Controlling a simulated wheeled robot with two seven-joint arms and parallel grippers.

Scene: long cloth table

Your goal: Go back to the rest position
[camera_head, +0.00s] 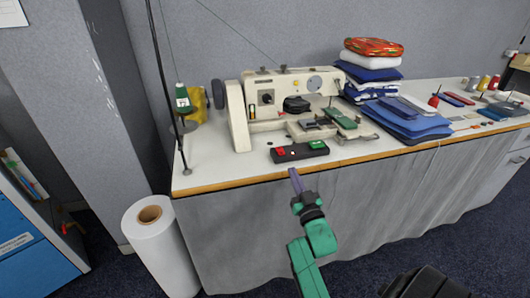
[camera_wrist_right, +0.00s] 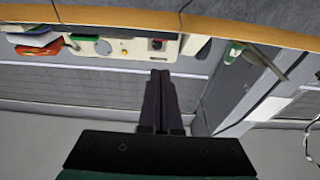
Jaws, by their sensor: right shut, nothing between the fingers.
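My right gripper (camera_head: 296,182) is at the end of my green arm, in front of the table's front edge, just below the black control box in the picture. Its dark fingers are together and hold nothing. In the right wrist view the closed fingers (camera_wrist_right: 160,100) point away from the camera with nothing between them. My left gripper is not in view.
A long table (camera_head: 205,172) with a grey cloth front holds a sewing machine (camera_head: 240,117), a control box (camera_head: 299,151) and folded fabrics (camera_head: 408,122). A green thread spool (camera_head: 183,98) stands at the left. A white roll (camera_head: 160,248) stands on the floor.

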